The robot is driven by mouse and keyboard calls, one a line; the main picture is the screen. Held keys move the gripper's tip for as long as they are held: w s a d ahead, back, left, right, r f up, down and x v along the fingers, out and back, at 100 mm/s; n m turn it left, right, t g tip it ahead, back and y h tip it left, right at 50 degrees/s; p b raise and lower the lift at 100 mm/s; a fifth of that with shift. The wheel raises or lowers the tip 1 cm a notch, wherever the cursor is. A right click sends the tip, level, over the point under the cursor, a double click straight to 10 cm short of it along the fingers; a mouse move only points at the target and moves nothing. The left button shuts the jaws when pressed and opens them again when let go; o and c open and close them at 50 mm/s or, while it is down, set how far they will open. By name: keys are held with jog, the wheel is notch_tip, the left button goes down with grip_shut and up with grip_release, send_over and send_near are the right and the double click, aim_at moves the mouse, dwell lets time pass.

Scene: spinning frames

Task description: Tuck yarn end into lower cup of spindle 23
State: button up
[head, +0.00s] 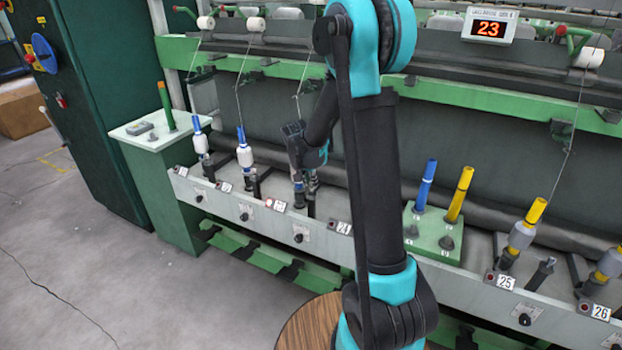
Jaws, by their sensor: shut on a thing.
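The numbered display (489,29) reads 23. My gripper (306,189) is down at the rail by the label that seems to read 23 (278,206), over a short dark spindle (311,206). Its fingers are small and dark here, and appear closed. A thin yarn (299,100) runs down from the upper rollers to my wrist; its end is hidden at my gripper. The lower cup is too small and too covered to make out, so I cannot tell whether the yarn touches it.
Spindles with blue-topped bobbins (244,150) stand close to the left. A green block (433,233) with a blue and a yellow tube lies to the right. My own arm hides part of the rail near label 24 (343,228).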

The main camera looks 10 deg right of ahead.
jog(key=shift+f, duration=1.1)
jog(key=o, duration=0.8)
jog(key=shift+o, duration=0.2)
jog(key=v, duration=1.2)
jog(key=shift+w, duration=0.1)
